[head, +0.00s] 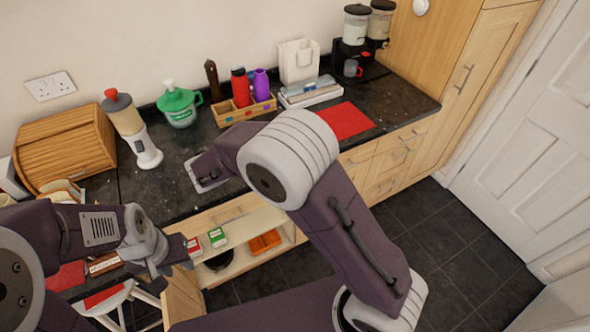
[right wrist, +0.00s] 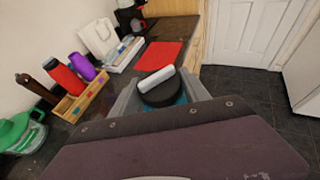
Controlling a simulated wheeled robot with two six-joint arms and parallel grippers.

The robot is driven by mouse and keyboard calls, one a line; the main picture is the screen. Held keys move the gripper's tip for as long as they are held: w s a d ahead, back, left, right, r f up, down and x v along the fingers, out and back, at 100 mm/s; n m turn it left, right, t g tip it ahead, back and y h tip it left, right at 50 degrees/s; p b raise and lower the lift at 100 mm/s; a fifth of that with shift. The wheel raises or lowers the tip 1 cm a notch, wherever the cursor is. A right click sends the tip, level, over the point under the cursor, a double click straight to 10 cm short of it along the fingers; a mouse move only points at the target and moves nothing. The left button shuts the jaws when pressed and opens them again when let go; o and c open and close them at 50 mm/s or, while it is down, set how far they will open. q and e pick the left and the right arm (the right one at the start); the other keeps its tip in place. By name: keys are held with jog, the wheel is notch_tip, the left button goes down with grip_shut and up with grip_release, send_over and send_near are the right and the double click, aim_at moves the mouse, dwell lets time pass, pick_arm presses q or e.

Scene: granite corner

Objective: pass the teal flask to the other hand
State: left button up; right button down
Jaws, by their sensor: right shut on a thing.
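The teal flask (right wrist: 181,100) shows in the right wrist view as a strip of teal under a black lid with a pale grey bar across it. My right gripper (right wrist: 160,97) is shut on it, with a grey finger on either side. Most of the flask is hidden behind the gripper body. In the head view my right arm hides the flask. My left gripper (head: 160,262) is at the lower left of the head view, in front of the counter edge. It holds nothing that I can see, and its opening is unclear.
A wooden crate (head: 233,117) holds a red bottle (head: 240,88) and a purple bottle (head: 261,85). A green-lidded jar (head: 180,106), a white blender (head: 137,135) and a bread box (head: 68,150) line the wall. A red mat (head: 346,120) lies right. An open shelf (head: 240,258) is below the counter.

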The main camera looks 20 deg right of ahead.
jog(key=w+a+r, duration=0.2)
jog(key=w+r, duration=0.2)
jog(key=r, duration=0.2)
jog(key=shift+w+r, duration=0.35)
jog(key=shift+w, duration=0.05)
jog(key=shift+a+t, duration=0.1)
jog(key=shift+t, duration=0.2)
jog(key=n+t+y, duration=0.1)
jog(key=n+y, duration=0.2)
jog(key=y, duration=0.1)
jog(key=n+t+y, duration=0.2)
jog(key=n+y, duration=0.1)
jog(key=n, duration=0.1)
jog(key=n+t+y, duration=0.1)
jog(key=n+y, duration=0.3)
jog(key=shift+t+y, duration=0.3)
jog(key=shift+t, duration=0.1)
